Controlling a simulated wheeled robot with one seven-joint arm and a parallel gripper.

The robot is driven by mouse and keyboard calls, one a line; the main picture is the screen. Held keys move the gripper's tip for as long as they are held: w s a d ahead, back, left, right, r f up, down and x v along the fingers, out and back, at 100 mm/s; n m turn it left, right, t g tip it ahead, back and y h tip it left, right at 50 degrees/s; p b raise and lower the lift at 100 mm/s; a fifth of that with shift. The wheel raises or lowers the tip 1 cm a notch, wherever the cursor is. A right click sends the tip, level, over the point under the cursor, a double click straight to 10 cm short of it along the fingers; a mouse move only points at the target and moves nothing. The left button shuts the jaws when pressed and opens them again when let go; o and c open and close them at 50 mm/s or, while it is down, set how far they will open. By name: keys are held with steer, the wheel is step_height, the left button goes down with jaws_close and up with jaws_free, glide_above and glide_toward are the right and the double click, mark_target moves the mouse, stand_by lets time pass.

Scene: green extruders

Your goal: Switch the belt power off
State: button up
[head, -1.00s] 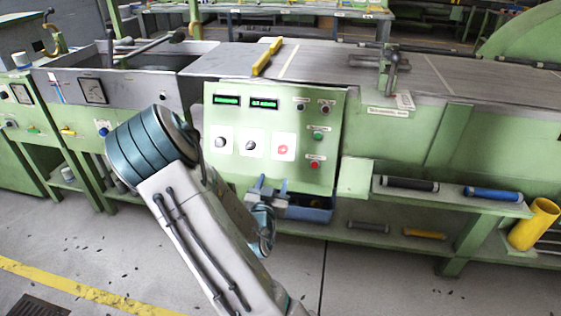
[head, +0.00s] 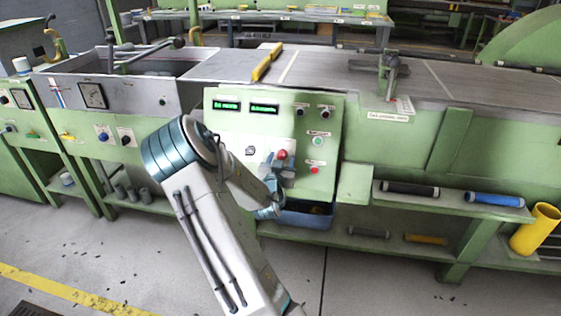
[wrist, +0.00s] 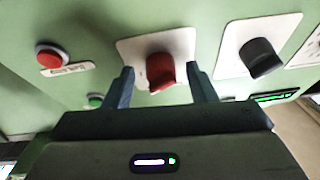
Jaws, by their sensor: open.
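The green control panel (head: 225,152) stands in front of me. A red rotary knob (wrist: 160,72) on a white plate sits between my gripper's two fingertips (wrist: 160,86) in the wrist view. The fingers are open, one on each side of the knob, with a gap on both sides. In the head view the red knob (head: 282,154) shows just above my gripper (head: 279,170), partly hidden by it. A black knob (wrist: 260,57) on its own white plate lies to the right in the wrist view. The panel's labels are too small to read.
A red button (wrist: 52,55) and a green button (wrist: 95,100) are close to the fingers. Two lit green displays (head: 264,108) top the panel. A blue bin (head: 306,215) stands below it. The shelf at right holds rollers (head: 410,188).

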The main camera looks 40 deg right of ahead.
steer(key=c, duration=0.9)
steer(key=shift+c, duration=0.2)
steer(key=shift+n, duration=0.3)
steer(key=shift+s+d+n+t+y+b, duration=0.15)
steer(key=shift+n+t+y+b, duration=0.3)
steer(key=shift+n, duration=0.65)
steer(key=n+y, duration=0.1)
steer(key=n, duration=0.1)
steer(key=n+t+b, duration=0.1)
steer(key=n, duration=0.1)
steer(key=shift+s+d+r+y, duration=0.1)
steer(key=shift+y, duration=0.25)
steer(key=n+y, duration=0.1)
steer(key=n, duration=0.1)
steer(key=n+y, duration=0.1)
steer(key=n, duration=0.4)
steer(key=shift+s+d+r+n+y, duration=0.1)
steer(key=shift+d+r+n+y, duration=0.1)
steer(key=shift+r+n+y, duration=0.15)
